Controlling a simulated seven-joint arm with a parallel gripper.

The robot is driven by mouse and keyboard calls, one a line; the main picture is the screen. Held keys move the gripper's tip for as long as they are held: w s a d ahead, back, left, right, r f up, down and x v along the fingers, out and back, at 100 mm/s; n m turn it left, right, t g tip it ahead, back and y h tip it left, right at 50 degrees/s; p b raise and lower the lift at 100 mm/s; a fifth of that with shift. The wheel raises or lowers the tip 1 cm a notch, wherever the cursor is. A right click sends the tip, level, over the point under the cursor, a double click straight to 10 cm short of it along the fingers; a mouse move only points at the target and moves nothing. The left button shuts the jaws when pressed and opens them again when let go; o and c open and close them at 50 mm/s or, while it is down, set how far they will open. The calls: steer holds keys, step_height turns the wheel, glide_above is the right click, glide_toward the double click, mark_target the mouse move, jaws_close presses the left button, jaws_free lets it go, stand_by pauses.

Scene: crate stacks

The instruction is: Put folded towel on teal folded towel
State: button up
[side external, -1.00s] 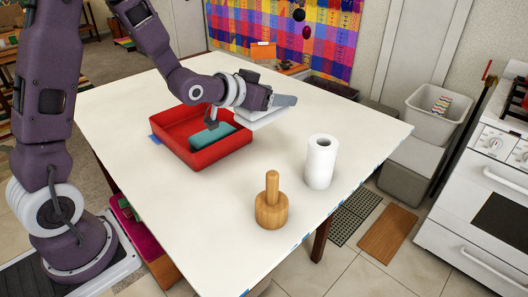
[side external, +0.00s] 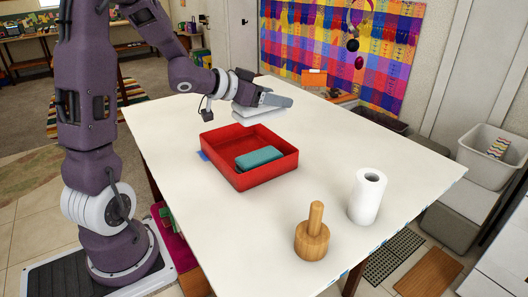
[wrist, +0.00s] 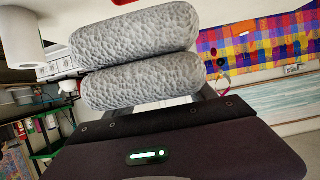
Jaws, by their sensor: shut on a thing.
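My gripper (side external: 276,99) is shut on a pale grey folded towel (side external: 258,114) and holds it in the air, near the back side of the red crate. In the wrist view the held towel (wrist: 145,82) shows two thick, rounded, textured folds across the picture. Its grip contact is mostly hidden. The teal folded towel (side external: 259,158) lies inside the red crate (side external: 270,178), toward the right part of its floor. Nothing lies on top of the teal towel, and the held towel is apart from it.
A white paper roll (side external: 366,198) stands upright on the white table (side external: 330,140), right of the crate. A wooden pestle-like object (side external: 312,240) stands near the front edge. The table between the crate and the back edge is mostly clear.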

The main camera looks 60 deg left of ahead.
step_height(320, 180, down, 9)
steer(key=shift+r, duration=0.15)
jaws_close()
steer(key=shift+f, duration=0.35)
steer(key=shift+f, duration=0.25)
steer(key=o, duration=1.7)
jaws_free()
steer(key=shift+o, duration=0.2)
